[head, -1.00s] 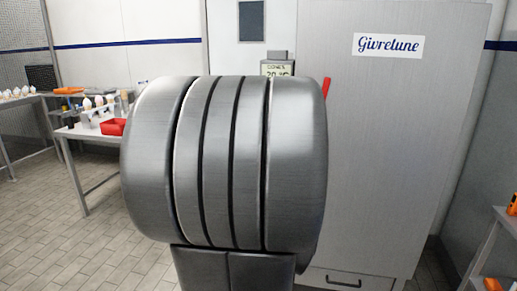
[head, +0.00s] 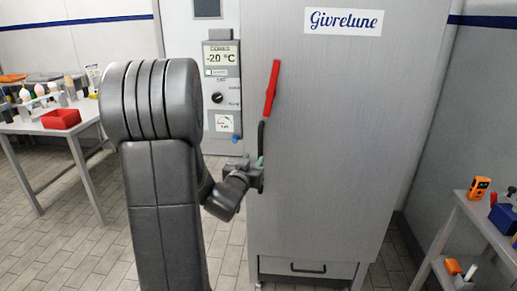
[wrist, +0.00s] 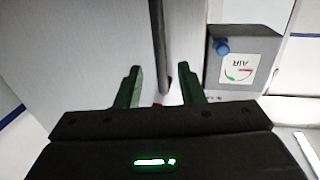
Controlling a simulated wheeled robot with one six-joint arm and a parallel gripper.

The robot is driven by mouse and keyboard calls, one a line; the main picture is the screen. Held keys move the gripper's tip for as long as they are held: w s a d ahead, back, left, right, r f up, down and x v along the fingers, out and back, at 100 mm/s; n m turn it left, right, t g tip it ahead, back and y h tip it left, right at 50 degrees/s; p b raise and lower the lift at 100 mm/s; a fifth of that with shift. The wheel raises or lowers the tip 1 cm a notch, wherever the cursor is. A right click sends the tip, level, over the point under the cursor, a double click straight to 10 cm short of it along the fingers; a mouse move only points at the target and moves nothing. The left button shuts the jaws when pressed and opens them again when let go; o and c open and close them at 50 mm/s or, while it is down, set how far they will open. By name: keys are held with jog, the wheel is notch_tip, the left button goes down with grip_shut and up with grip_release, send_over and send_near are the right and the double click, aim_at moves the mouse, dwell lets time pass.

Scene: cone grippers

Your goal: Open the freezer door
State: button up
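My gripper (head: 258,170) is at the lower end of the handle. In the wrist view my gripper's two green fingers (wrist: 161,88) are open, and the dark handle bar (wrist: 158,40) shows between them in the picture, closer to the right finger. How deep the bar sits between the fingers I cannot tell.
A control panel (head: 221,90) reading -20 °C is left of the door; its lower box with a blue knob (wrist: 222,46) shows in the wrist view. A shelf (head: 470,215) with tools stands at right.

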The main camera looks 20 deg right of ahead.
aim_at(259, 150)
jog(key=x, duration=0.8)
jog(key=shift+d+p, duration=0.15)
jog(key=shift+p, duration=0.25)
grip_shut()
